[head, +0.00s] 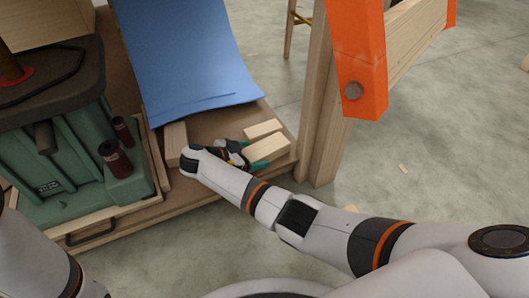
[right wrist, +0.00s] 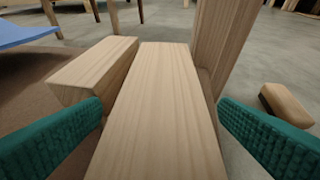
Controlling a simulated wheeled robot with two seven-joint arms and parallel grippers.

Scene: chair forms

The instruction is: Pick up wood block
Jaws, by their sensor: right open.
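A pale wood block (head: 267,149) lies on the brown low shelf near its right corner. In the right wrist view this wood block (right wrist: 158,110) runs lengthwise between the two green ridged fingers. My right gripper (head: 250,154) is open, with one finger on each side of the block. In the right wrist view the right gripper (right wrist: 160,106) shows a gap on the right side; the left fingertip is close to the block's left edge, and I cannot tell if it touches. My left arm enters at the lower left in the head view, but its gripper is out of view.
A second wood block (head: 263,128) lies just behind, and another (head: 175,144) stands to the left. A blue curved sheet (head: 190,60) rises behind them. A green machine (head: 70,160) is at left. A wooden post (head: 322,120) with an orange bracket (head: 358,60) stands close at right.

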